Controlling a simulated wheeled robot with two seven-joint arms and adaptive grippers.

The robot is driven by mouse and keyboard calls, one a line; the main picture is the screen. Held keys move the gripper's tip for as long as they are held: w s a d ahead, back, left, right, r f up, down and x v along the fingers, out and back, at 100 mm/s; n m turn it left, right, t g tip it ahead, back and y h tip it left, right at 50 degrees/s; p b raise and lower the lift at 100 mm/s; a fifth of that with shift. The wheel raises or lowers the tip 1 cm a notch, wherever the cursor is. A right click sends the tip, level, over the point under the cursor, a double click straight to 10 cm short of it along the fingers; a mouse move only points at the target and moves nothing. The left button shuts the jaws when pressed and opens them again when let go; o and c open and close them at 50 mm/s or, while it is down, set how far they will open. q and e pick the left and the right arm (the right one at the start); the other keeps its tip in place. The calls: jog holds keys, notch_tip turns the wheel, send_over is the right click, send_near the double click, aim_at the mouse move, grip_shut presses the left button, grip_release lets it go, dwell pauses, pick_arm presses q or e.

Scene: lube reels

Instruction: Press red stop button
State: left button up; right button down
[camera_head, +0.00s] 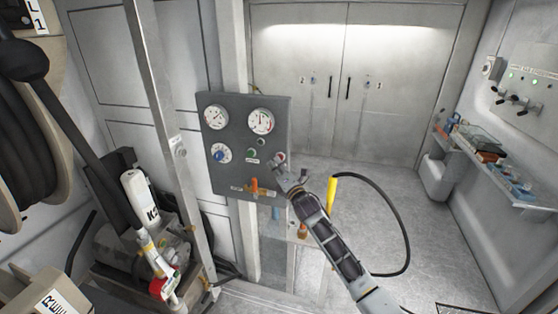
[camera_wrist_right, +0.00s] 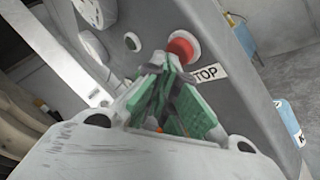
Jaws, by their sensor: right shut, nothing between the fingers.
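The red stop button (camera_wrist_right: 182,46) is a round red cap in a pale ring, above a "STOP" label, in the right wrist view. In the head view it shows as a small red spot (camera_head: 281,156) on the dark grey control panel (camera_head: 225,182), partly covered by my right gripper. My right gripper (camera_head: 276,163) is in front of the panel's right part. In the wrist view its green-padded fingers (camera_wrist_right: 160,72) are shut and empty, with their tips just beside the button's lower left. I cannot tell whether they touch it. My left gripper is not in view.
The panel also bears two white gauges (camera_head: 261,120), a blue-centred dial (camera_head: 221,153), a green button (camera_head: 251,154) and an orange valve handle (camera_head: 260,188). A yellow-ended black hose (camera_head: 331,192) hangs at right. Hose reels (camera_head: 40,140) stand at left. Open floor lies right.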

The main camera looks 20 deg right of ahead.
jog(key=shift+s+a, duration=0.1)
jog(key=shift+s, duration=0.05)
jog(key=shift+s+a+p, duration=0.3)
jog(key=shift+s+a, duration=0.05)
jog(key=shift+s, duration=0.25)
jog(key=shift+s+a+p, duration=0.35)
jog(key=shift+s+a, duration=0.35)
jog(key=shift+s, duration=0.35)
jog(key=shift+s+a+p, duration=0.3)
jog(key=shift+s+a, duration=0.4)
jog(key=shift+s, duration=0.3)
